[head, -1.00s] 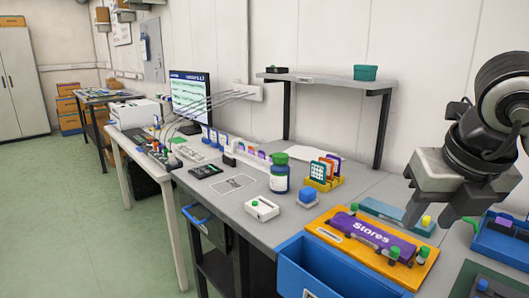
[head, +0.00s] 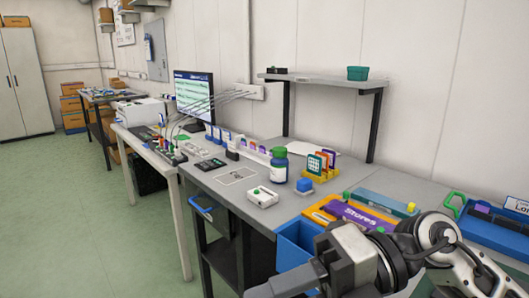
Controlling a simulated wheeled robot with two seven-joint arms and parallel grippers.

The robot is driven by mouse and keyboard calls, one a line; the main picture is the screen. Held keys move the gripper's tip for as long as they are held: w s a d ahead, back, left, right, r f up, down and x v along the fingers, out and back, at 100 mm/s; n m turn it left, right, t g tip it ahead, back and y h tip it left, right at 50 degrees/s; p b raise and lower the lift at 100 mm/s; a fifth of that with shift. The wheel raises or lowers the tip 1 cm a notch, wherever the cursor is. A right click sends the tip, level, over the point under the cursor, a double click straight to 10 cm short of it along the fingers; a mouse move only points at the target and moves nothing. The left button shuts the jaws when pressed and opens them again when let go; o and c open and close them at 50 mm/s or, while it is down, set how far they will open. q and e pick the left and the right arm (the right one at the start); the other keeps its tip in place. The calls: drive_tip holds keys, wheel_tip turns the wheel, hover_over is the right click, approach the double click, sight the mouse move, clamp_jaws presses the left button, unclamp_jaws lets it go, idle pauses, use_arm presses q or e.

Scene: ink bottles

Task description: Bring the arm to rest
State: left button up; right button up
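My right arm comes in from the lower right, low over the front edge of the workbench (head: 225,187). Its gripper (head: 272,289) points to the lower left. One finger shows clearly; the other is hidden or cut off by the bottom edge, so I cannot tell how far apart they are. I see nothing held in the visible part. My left gripper is not in view. A blue bottle with a green cap (head: 279,168) stands upright on the bench, apart from the gripper.
The blue bin (head: 289,250) and the purple "Stores" holder (head: 362,219) are partly hidden behind my arm. A white box (head: 262,197), a blue-topped block (head: 304,187) and a yellow card rack (head: 320,175) stand on the bench. Open floor (head: 90,230) lies at left.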

drive_tip(key=w+d+r+m+t+y, duration=0.2)
drive_tip(key=w+m+t+y, duration=0.45)
drive_tip(key=m+t, duration=0.75)
drive_tip(key=w+d+f+m+t+h+p, duration=0.1)
drive_tip(key=w+d+f+m+t+h, duration=0.15)
drive_tip(key=f+m+t+h, duration=0.4)
drive_tip(key=w+d+f+m+t+h, duration=0.1)
drive_tip(key=d+f+m+t+h, duration=0.15)
drive_tip(key=m, duration=0.65)
use_arm(q)
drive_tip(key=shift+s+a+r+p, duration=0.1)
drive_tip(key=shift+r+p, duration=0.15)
drive_tip(key=shift+p, duration=0.05)
use_arm(e)
drive_tip(key=s+d+f+m+g+h, duration=0.2)
drive_tip(key=s+f+m+g+h, duration=0.2)
drive_tip(key=f, duration=0.7)
drive_tip(key=s+d+f+m+g+h, duration=0.3)
drive_tip(key=s+f, duration=0.4)
drive_tip(key=f, duration=0.5)
drive_tip(key=shift+s+d+f+m+g+h, duration=0.2)
drive_tip(key=shift+s+m+g+h, duration=0.2)
drive_tip(key=shift+m+g+h, duration=0.5)
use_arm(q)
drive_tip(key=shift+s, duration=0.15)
use_arm(e)
drive_tip(key=shift+n+t, duration=0.25)
drive_tip(key=shift+t, duration=0.15)
